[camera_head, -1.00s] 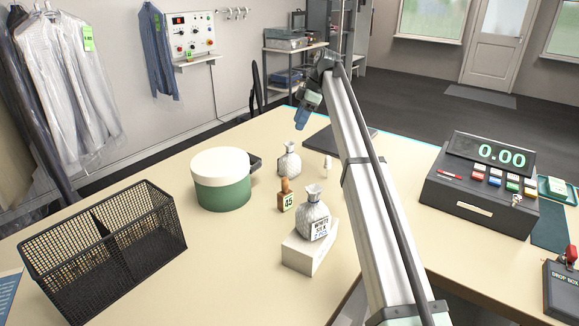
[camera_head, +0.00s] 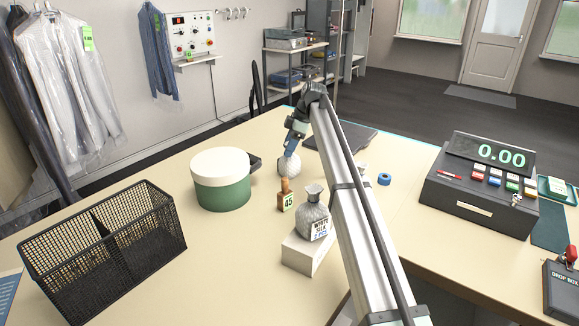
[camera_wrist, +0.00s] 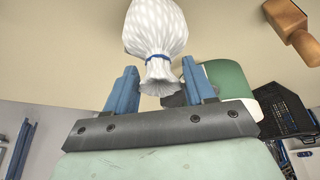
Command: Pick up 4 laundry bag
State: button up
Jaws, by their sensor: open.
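A round white laundry bag (camera_head: 289,167) stands on the counter, its upper part hidden by my gripper in the head view. In the wrist view this bag (camera_wrist: 158,25) is pale and spotted, with a blue tie and a flared neck. My gripper (camera_wrist: 160,82) is open, and the flared neck shows between its two blue fingers. I cannot tell whether they touch it. In the head view my gripper (camera_head: 290,151) is at the bag's top. A second, greyer bag (camera_head: 312,219) with a "WHITE SILK 2 PCS" label sits on a white block (camera_head: 304,255).
A wooden stamp marked 45 (camera_head: 285,197) stands close by. A green tub with white lid (camera_head: 221,180) and a wire basket (camera_head: 105,250) are on the left. A blue tape roll (camera_head: 384,179) and a cash register (camera_head: 480,187) are on the right.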

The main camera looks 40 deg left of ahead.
grip_shut()
dwell(0.5)
